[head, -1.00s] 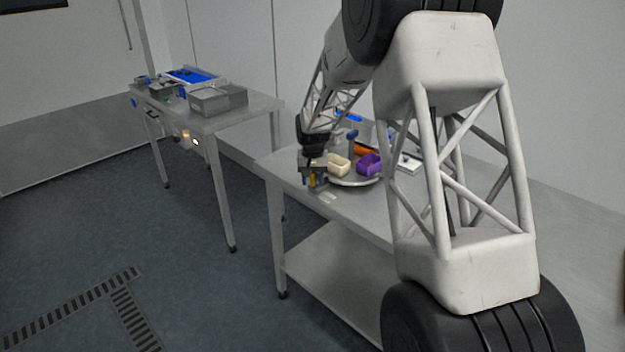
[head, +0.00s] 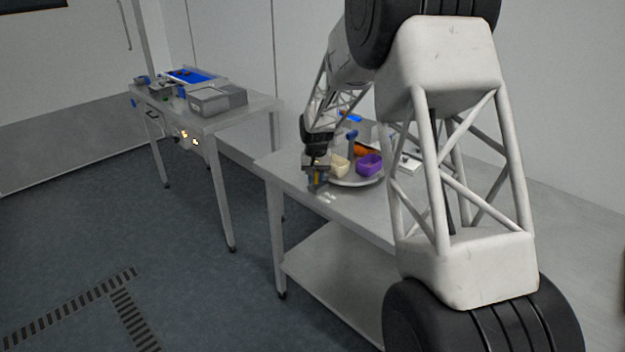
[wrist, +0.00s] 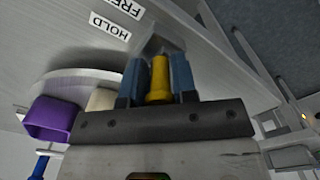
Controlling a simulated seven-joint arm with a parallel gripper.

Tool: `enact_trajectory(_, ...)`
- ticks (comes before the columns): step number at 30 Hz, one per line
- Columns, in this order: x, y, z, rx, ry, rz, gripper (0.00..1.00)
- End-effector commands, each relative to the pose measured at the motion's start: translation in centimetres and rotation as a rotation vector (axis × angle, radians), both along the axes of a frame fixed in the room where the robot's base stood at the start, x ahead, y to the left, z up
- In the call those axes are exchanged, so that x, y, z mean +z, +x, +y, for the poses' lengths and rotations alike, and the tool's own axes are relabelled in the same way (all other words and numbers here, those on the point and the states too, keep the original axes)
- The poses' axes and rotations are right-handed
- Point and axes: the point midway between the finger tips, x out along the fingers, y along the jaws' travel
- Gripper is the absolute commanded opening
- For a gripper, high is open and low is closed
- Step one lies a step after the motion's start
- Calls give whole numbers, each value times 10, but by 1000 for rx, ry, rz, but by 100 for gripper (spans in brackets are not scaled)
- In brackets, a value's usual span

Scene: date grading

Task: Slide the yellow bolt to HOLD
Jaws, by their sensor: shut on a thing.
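The yellow bolt (wrist: 158,80) stands between the two blue fingers of my gripper (wrist: 158,72) in the wrist view, and the fingers are shut on it. A grey metal piece (wrist: 158,45) shows just beyond the fingertips. A white HOLD label (wrist: 110,26) lies on the table to the upper left of the bolt, and a FREE label (wrist: 127,6) lies farther off, cut by the frame's top edge. In the head view my gripper (head: 318,180) is low at the near left part of the table, and the bolt is tiny there.
A round plate (head: 352,183) with a cream bowl (head: 340,166) and a purple bowl (head: 369,165) stands close to the right of my gripper. An orange thing (head: 361,150) lies behind. A second table (head: 225,118) with grey bins (head: 217,99) stands at the left.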

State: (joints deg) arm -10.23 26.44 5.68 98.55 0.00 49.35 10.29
Motion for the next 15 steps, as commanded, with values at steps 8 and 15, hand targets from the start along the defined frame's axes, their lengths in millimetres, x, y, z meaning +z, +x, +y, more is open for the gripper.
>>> enact_trajectory(8,0,13,-13,-1,0,-2,0)
enact_trajectory(15,0,13,-14,-2,0,-2,40)
